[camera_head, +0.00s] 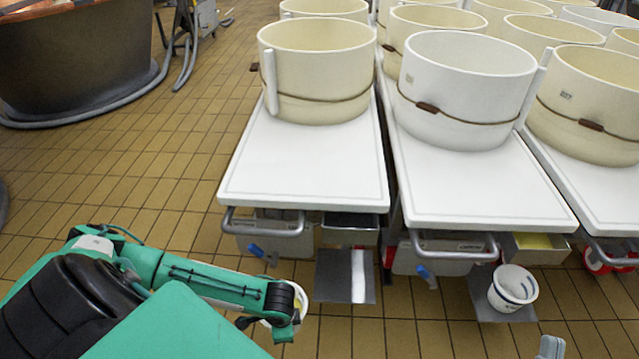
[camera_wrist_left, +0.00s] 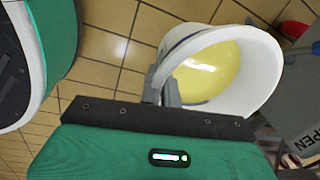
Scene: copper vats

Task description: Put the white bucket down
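A white bucket (camera_wrist_left: 262,75) with a yellow inside fills the upper right of the left wrist view. My left gripper (camera_wrist_left: 165,82) is shut on its rim. In the head view the held bucket (camera_head: 303,298) is mostly hidden behind my left wrist, in front of the left cart. My right gripper (camera_head: 550,347) shows only as a small grey tip at the bottom edge, so its opening cannot be told.
A second white bucket (camera_head: 513,288) with blue bands is on a low shelf under the middle cart. White-topped carts (camera_head: 300,165) (camera_head: 480,185) carry large round vats (camera_head: 318,70) (camera_head: 465,90). A copper vat (camera_head: 75,55) stands at upper left. The tiled floor (camera_head: 130,185) left of the carts is clear.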

